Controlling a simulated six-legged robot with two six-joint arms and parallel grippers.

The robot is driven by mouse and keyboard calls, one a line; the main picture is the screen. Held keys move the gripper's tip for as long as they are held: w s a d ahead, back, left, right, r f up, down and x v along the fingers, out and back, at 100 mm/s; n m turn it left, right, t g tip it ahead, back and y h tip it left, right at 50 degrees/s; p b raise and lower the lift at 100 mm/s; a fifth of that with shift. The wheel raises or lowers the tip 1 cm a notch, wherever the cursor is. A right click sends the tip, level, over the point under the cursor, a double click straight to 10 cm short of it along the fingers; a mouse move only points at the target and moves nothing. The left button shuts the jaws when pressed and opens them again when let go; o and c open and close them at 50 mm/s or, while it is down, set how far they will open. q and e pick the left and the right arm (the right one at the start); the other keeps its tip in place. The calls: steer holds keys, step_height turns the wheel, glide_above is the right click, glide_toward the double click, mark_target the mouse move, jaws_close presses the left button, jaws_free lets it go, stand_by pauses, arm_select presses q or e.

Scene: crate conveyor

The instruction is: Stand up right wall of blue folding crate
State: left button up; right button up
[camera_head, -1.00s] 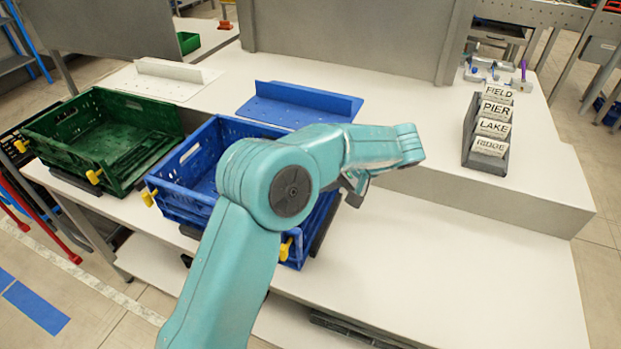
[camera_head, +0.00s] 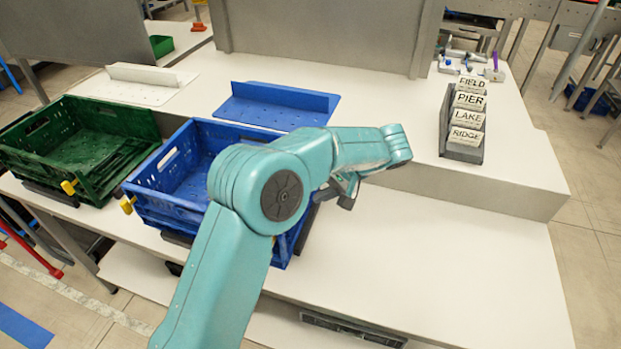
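The blue folding crate (camera_head: 168,210) stands on the white bench left of centre. Its left, back and front walls show upright. My teal arm covers most of its right side, so I cannot tell how its right wall lies. My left gripper (camera_head: 346,190) hangs over the bench just right of the crate's right side, fingers pointing down and apart from the crate as far as I can see. Its fingers are small and partly hidden behind the wrist, so their opening is unclear. My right gripper is out of view.
A green crate (camera_head: 22,160) stands left of the blue one. A blue panel (camera_head: 275,112) and a white panel (camera_head: 128,92) lie on the shelf behind. A rack of word cards (camera_head: 462,152) stands at the right. The bench front right is clear.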

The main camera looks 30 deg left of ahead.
arm_select(q)
steer(key=shift+o, duration=0.8)
steer(key=shift+f, duration=0.8)
steer(key=shift+d+r, duration=0.2)
steer(key=shift+c, duration=0.7)
steer(key=shift+s, duration=0.1)
steer(key=p+v, duration=0.1)
steer(key=v, duration=0.4)
steer(key=p+v, duration=0.1)
steer(key=v, duration=0.5)
steer(key=p+v, duration=0.2)
steer(key=v, duration=0.3)
steer(key=shift+a+r, duration=0.2)
steer(key=shift+r, duration=0.45)
